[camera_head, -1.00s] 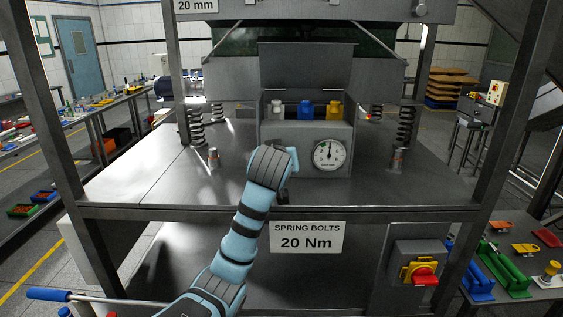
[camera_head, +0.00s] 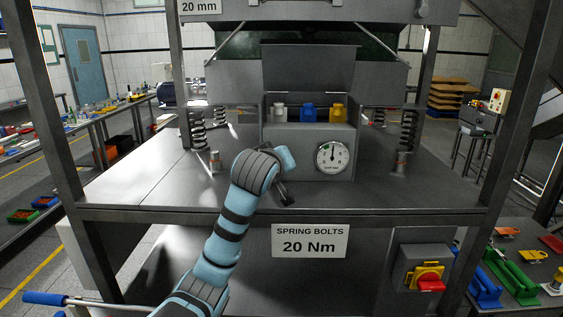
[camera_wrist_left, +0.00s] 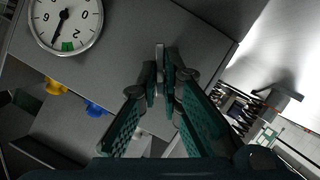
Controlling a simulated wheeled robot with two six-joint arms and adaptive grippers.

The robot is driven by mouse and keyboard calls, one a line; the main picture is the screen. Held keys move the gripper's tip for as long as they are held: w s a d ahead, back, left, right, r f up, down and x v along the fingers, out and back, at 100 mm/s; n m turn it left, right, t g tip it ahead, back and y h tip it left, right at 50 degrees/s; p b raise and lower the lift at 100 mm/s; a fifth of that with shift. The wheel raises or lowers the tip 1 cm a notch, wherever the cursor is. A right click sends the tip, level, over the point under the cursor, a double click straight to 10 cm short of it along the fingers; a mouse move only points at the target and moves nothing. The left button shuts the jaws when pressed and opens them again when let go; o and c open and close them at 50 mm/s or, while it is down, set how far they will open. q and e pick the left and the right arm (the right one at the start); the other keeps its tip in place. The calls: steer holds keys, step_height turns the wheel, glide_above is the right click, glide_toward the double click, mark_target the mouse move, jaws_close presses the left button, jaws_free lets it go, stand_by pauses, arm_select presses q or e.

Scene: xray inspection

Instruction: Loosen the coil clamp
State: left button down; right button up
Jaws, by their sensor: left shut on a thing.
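My left gripper (camera_wrist_left: 160,82) is shut on a small grey metal bar (camera_wrist_left: 159,54) in the wrist view, its two green-padded fingers close together around it. The bar stands out against the grey front of the control box (camera_wrist_left: 120,45). I cannot tell how it joins the box or whether it is the clamp's handle. In the head view my blue left wrist hides part of the box (camera_head: 306,138), and the dark gripper (camera_head: 287,194) shows in part at its lower right. My right gripper is not in view.
A round gauge (camera_head: 332,157) is on the box front. White (camera_head: 279,111), blue (camera_head: 308,112) and yellow (camera_head: 338,113) fittings sit in the box's open top. Coil springs (camera_head: 197,130) (camera_head: 408,130) stand at both sides. A frame bar (camera_head: 390,215) crosses in front.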

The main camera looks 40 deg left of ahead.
arm_select(q)
steer(key=c, duration=1.9)
jaws_free()
steer(key=shift+f, duration=0.1)
steer(key=shift+o, duration=0.7)
steer(key=shift+w, duration=0.1)
steer(key=shift+w+a+f, duration=0.1)
steer(key=shift+w+f, duration=0.05)
steer(key=shift+s+r, duration=0.2)
steer(key=shift+s, duration=0.1)
steer(key=v, duration=0.7)
steer(key=shift+w+f, duration=0.1)
steer(key=shift+w, duration=0.05)
